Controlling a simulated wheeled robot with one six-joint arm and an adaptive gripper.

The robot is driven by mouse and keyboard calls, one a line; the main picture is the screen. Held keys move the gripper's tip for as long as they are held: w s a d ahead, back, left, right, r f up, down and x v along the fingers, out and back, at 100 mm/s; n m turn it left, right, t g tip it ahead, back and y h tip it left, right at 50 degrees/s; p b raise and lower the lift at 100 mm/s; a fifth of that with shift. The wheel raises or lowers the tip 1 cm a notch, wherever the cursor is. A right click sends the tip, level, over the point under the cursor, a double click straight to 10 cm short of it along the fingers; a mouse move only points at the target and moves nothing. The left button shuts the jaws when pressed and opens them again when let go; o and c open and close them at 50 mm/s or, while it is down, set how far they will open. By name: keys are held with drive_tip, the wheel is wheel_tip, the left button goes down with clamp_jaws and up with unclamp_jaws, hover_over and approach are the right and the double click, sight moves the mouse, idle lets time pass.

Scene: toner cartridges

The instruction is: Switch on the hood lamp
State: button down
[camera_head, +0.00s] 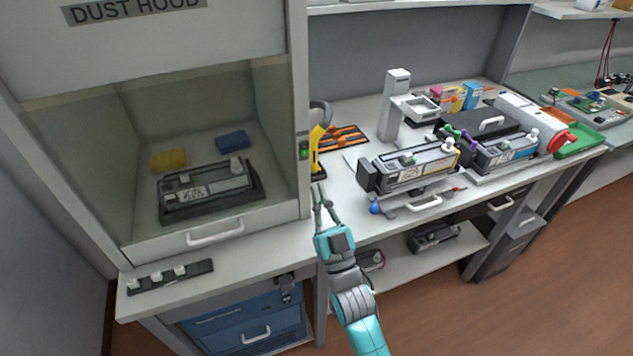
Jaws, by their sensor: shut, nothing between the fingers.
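The dust hood (303,80) stands at the left, a pale cabinet with an open front. A small switch with a green part (304,148), which may be the lamp switch, sits on the front of its right post. I cannot tell the switch's position. No lamp is plainly visible, and the inside of the hood looks dim. My gripper (318,188) is shut and empty, with its fingertips pointing up, below and slightly right of the switch in the picture. It appears apart from the switch.
A yellow-and-black tool (317,140) stands just right of the post. A toner cartridge (205,187) lies in the hood with yellow and blue blocks. A strip with white knobs (170,277) lies at the front left.

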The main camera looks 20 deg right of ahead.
drive_tip(key=s+f, duration=0.4)
drive_tip(key=f, duration=0.1)
drive_tip(key=shift+f, duration=0.2)
drive_tip(key=shift+s, duration=0.1)
drive_tip(key=s+f+g, duration=0.3)
drive_tip(key=s+f, duration=0.2)
drive_tip(key=s, duration=0.4)
drive_tip(key=s+f+g, duration=0.2)
drive_tip(key=s+f, duration=0.3)
drive_tip(key=s, duration=0.4)
drive_tip(key=s+g, duration=0.5)
drive_tip(key=s, duration=1.4)
drive_tip(key=shift+s+g, duration=0.3)
drive_tip(key=shift+g, duration=0.1)
drive_tip(key=c, duration=1.9)
unclamp_jaws()
drive_tip(key=shift+f, duration=0.1)
